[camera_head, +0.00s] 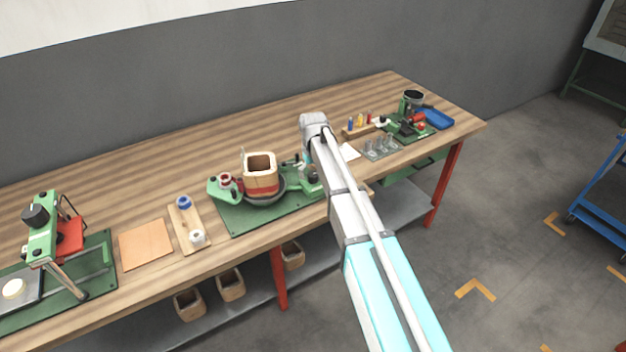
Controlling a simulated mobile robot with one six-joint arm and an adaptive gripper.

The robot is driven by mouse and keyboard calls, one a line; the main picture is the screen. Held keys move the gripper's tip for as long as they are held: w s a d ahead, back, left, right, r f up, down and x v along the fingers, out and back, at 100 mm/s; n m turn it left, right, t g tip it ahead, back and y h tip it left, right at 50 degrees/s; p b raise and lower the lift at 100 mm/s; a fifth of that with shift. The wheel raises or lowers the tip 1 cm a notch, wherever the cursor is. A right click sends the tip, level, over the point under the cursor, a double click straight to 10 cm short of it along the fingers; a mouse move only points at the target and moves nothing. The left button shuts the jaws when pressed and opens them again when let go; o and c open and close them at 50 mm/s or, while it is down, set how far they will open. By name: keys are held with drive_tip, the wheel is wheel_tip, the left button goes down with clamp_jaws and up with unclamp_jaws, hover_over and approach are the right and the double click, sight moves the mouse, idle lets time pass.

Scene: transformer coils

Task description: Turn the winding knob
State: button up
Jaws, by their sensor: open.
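The winding machine stands on a green base plate (238,222) at the middle of the bench. It carries a coil former (260,162) with a pale rim and a reddish-brown winding, upright on a dark round plate. A red and white spool (225,179) sits at its left end. A green housing (313,188) stands at its right end, partly covered by my arm. I cannot make out which part is the winding knob. My arm reaches over the bench just right of the coil former, and my gripper's fingers are hidden behind it.
A board with blue and white spools (184,202), a tan sheet (146,244) and a green press (43,233) are to the left. Colored pegs (360,120), a small green fixture (408,125) and a blue tray (437,119) are to the right. The bench's back strip is clear.

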drive_tip(key=shift+f, duration=0.45)
drive_tip(key=shift+b, duration=0.3)
drive_tip(key=shift+c, duration=0.2)
drive_tip(key=c, duration=1.1)
